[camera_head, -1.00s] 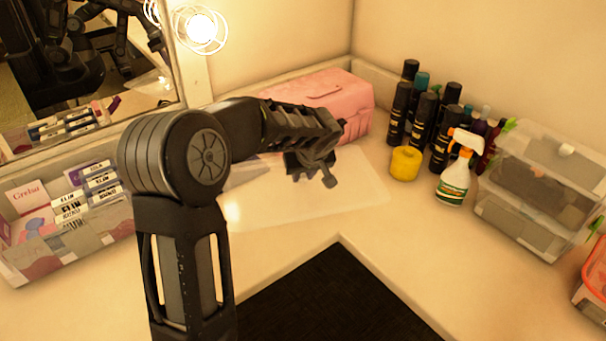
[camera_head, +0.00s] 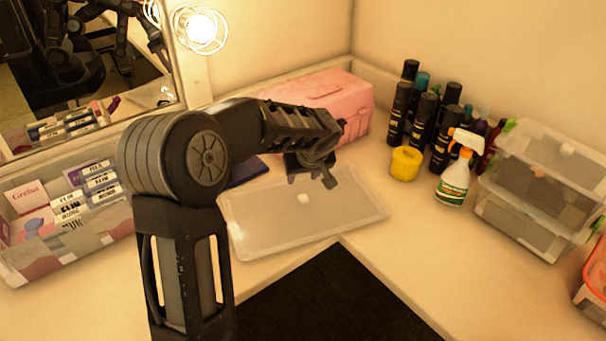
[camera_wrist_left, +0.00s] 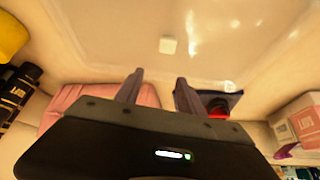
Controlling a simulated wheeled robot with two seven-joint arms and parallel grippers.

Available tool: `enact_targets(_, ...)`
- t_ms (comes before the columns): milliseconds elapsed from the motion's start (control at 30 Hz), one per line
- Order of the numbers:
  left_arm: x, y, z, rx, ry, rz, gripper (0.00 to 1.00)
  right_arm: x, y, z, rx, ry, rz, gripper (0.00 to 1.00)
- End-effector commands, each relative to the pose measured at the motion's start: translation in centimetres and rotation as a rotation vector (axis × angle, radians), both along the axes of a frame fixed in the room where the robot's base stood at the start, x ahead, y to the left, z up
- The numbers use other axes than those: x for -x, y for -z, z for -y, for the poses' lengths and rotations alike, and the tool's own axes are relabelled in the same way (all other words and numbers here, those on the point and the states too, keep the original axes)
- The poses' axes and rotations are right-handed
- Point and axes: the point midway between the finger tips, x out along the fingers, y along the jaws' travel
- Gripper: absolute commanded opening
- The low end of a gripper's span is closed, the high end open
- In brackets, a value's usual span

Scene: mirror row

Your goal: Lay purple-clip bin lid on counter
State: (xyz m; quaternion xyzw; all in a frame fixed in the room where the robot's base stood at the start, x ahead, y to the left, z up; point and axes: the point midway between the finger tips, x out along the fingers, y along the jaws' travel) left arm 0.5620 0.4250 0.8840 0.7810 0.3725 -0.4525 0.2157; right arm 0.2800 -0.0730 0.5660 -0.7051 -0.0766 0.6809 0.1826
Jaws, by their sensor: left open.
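A translucent rectangular lid (camera_head: 265,215) with a small pale square at its middle lies flat on the counter (camera_head: 290,255), behind the dark front cut-out. It also fills much of the upper left wrist view (camera_wrist_left: 215,45). I cannot make out a purple clip on it. My left gripper (camera_head: 318,178) is over the lid's back part in the head view. Its two fingers stand apart with nothing between them in the left wrist view (camera_wrist_left: 157,88). My right gripper is not in view.
A pink case (camera_head: 325,95) stands close behind the gripper. Black bottles (camera_head: 398,115), a yellow tub (camera_head: 405,163), a spray bottle (camera_head: 453,182) and clear stacked bins (camera_head: 535,190) are to the right. A card-filled box (camera_head: 75,235) is at left.

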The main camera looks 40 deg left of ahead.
Motion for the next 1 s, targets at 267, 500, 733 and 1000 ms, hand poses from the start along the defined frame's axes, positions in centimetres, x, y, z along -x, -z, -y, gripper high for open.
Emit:
enact_targets(267,1.1,-4.0,1.6,0.000,0.002,0.006,0.46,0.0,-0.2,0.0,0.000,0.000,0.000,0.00)
enact_targets(500,2.8,-8.5,3.6,0.000,0.002,0.005,0.46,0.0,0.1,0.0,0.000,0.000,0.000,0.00)
enact_targets(733,3.7,-10.7,4.6,0.001,0.000,0.001,0.46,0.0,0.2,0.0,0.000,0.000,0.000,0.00)
enact_targets(1000,3.8,-10.9,4.7,0.001,0.000,0.001,0.46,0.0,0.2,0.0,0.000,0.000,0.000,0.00)
